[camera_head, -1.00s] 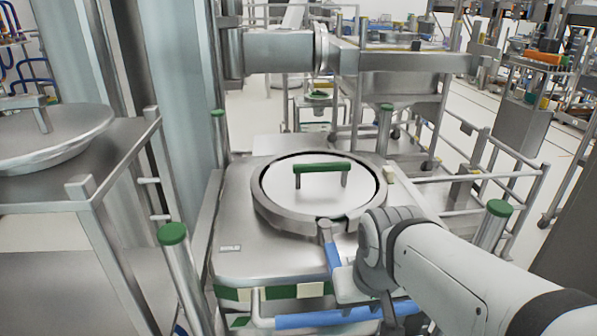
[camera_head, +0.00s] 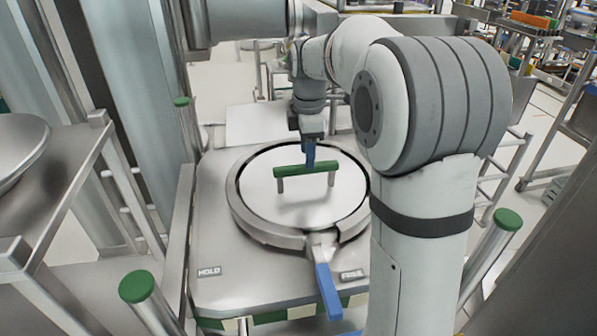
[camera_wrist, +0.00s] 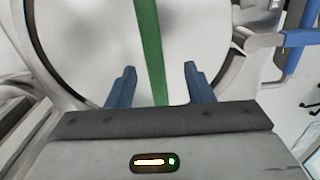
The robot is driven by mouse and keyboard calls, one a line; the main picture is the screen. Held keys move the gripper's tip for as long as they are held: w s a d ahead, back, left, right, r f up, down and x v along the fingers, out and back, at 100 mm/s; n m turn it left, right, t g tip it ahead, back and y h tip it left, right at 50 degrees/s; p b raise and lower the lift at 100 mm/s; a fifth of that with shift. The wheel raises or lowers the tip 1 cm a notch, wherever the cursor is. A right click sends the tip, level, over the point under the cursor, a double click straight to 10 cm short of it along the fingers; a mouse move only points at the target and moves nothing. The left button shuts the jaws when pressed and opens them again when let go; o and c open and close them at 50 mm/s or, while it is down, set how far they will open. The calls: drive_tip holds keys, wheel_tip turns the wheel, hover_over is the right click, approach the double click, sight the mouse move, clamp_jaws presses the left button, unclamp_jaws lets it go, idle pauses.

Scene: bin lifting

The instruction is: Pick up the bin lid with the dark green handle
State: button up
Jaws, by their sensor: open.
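The bin lid (camera_head: 320,208) is a round, pale metal disc lying in the ring on top of the steel bin. Its dark green handle (camera_head: 297,170) is a bar on two short posts. My gripper (camera_head: 309,160) is above the lid, its blue fingers at the far side of the handle in the head view. In the wrist view my gripper (camera_wrist: 160,85) is open, one blue finger on each side of the green handle (camera_wrist: 151,45). The bar runs between the fingers with a gap on both sides. I cannot tell how far down the fingers reach.
A blue-gripped clamp lever (camera_head: 328,290) sticks out at the front of the ring. Green-capped posts (camera_head: 136,287) stand at the bin's corners. A steel table (camera_head: 60,180) with another round lid (camera_head: 18,150) stands at the left.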

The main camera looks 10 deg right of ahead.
sight(306, 174)
drive_tip(key=shift+w+f, duration=0.15)
drive_tip(key=shift+w, duration=0.25)
drive_tip(key=shift+f+n, duration=0.3)
drive_tip(key=shift+f, duration=0.1)
drive_tip(key=shift+f+p, duration=0.65)
drive_tip(key=shift+f, duration=2.65)
drive_tip(key=shift+f, duration=0.25)
drive_tip(key=shift+c, duration=0.4)
clamp_jaws()
drive_tip(key=shift+w+r, duration=0.1)
drive_tip(key=shift+r, duration=0.05)
